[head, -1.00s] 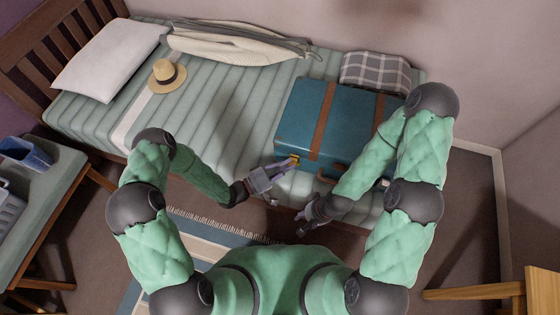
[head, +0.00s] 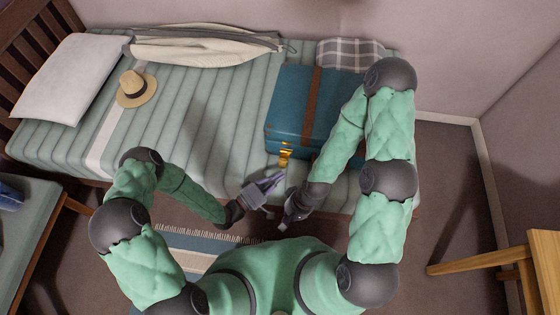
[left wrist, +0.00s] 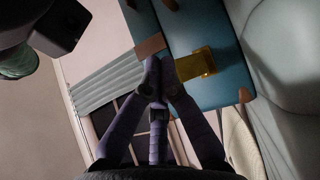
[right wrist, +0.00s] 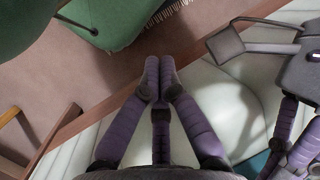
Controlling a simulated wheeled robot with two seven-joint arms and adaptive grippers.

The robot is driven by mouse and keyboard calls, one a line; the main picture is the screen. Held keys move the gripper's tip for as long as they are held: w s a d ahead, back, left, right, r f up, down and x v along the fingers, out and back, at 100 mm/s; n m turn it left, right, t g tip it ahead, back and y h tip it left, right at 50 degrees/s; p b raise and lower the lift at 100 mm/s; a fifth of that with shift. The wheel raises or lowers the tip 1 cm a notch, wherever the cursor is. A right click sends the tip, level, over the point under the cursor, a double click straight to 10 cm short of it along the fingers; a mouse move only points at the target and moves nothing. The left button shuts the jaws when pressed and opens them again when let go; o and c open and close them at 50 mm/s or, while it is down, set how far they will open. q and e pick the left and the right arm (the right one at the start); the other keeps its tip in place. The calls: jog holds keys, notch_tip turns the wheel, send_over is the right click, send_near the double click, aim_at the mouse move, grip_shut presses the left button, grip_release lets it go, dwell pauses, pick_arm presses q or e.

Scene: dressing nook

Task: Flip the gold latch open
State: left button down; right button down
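The teal suitcase (head: 287,98) with brown straps lies on the bed, its lid down. The gold latch (head: 285,156) is on its near side, toward its left end; it also shows in the left wrist view (left wrist: 195,65). My left gripper (head: 280,177) is just in front of and below the latch, apart from it in the head view. Its purple fingers (left wrist: 158,62) are together with nothing seen between them. My right gripper (head: 285,222) is shut and empty, low in front of the bed's edge. Its fingertips meet in the right wrist view (right wrist: 159,65). My right arm hides the suitcase's right part.
A straw hat (head: 136,89), a pillow (head: 70,80), a pale garment bag (head: 205,46) and a plaid cushion (head: 350,55) lie on the striped bed (head: 205,110). A wooden stool (head: 530,260) stands at the right. My two grippers are close together.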

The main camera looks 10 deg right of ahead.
jog(key=s+a+r+g, duration=0.1)
jog(key=r, duration=0.1)
notch_tip(320, 180, up, 23)
jog(key=m+t+h, duration=0.1)
jog(key=t+h, duration=0.2)
jog(key=h, duration=0.2)
send_over(282, 164)
jog(key=w, duration=0.1)
jog(key=f, duration=0.3)
jog(key=w+f, duration=0.1)
jog(key=f, duration=0.2)
jog(key=d+f, duration=0.1)
jog(key=f, duration=0.2)
jog(key=shift+w+f, duration=0.2)
jog(key=shift+f, duration=0.05)
jog(key=f, duration=0.1)
jog(key=s+f, duration=0.1)
jog(key=shift+s+a+f, duration=0.25)
jog(key=shift+f, duration=0.15)
jog(key=shift+s+a+f+t, duration=0.15)
jog(key=shift+s+f+t, duration=0.15)
jog(key=shift+f, duration=0.15)
jog(key=shift+s+a+f, duration=0.15)
jog(key=shift+s+f, duration=0.3)
jog(key=shift+f, duration=0.05)
